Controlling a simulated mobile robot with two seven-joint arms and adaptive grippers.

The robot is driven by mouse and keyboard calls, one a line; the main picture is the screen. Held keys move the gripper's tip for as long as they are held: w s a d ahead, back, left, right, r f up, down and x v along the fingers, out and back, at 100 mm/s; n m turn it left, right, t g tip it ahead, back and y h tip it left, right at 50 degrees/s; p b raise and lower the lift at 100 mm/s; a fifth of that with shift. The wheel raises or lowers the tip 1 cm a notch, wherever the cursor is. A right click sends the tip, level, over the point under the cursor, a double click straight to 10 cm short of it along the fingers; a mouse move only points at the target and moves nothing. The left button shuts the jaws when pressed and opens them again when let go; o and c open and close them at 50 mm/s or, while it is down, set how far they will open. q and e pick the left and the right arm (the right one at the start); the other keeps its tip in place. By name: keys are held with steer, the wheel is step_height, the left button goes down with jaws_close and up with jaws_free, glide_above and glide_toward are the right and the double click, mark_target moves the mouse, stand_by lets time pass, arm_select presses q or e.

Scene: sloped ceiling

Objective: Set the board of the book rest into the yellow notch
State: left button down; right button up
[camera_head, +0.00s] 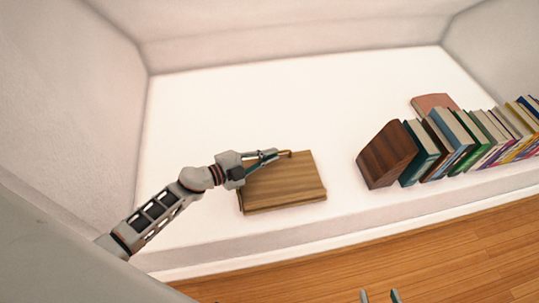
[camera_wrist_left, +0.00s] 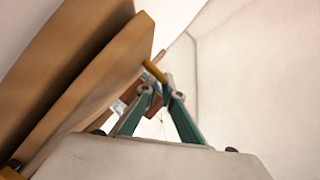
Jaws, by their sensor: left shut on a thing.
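The wooden book rest (camera_head: 284,188) lies low on the white surface, left of the books. In the left wrist view its two brown panels show close together, the nearer board (camera_wrist_left: 104,82) and another panel (camera_wrist_left: 60,60) beyond it. My left gripper (camera_head: 276,155) is at the board's far edge, shut on a small yellow-brown bar (camera_wrist_left: 155,72) that sticks out from that edge. Its green fingers also show in the wrist view. The yellow notch cannot be made out. My right gripper (camera_head: 380,296) shows only as two fingertips, apart and empty, at the bottom edge.
A dark wooden bookend (camera_head: 387,155) stands at the left end of a row of upright books (camera_head: 452,138). A reddish-brown block (camera_head: 433,103) is behind the row. White surface is clear behind the rest and between it and the bookend. Sloped walls close in behind and left.

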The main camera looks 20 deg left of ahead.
mark_target(272, 170)
arm_select(q)
steer(key=shift+s+d+r+m, duration=0.2)
steer(key=shift+r+m, duration=0.2)
steer(key=shift+r, duration=0.25)
steer(key=r, duration=0.1)
steer(key=m, duration=0.1)
steer(key=s+r+t, duration=0.1)
steer(key=shift+s+d+r+m, duration=0.1)
steer(key=shift+d+r+m, duration=0.2)
steer(key=shift+s+d+r+m+t+p, duration=0.15)
steer(key=shift+r+m+p, duration=0.05)
steer(key=shift+r, duration=0.35)
steer(key=shift+s+d+r+m+t+p, duration=0.1)
steer(key=shift+s+r+m+t+p, duration=0.1)
steer(key=shift+r, duration=0.3)
steer(key=shift+s+d+r+p, duration=0.55)
steer(key=shift+s+r+p, duration=0.2)
steer(key=shift+p, duration=0.25)
arm_select(e)
steer(key=shift+s+d+f+h, duration=0.15)
steer(key=shift+s+d+h, duration=0.1)
steer(key=shift+d, duration=0.25)
steer(key=shift+s+d+f+h, duration=0.15)
steer(key=shift+s+d, duration=0.1)
steer(key=shift+d, duration=0.25)
arm_select(q)
steer(key=shift+s+f, duration=0.1)
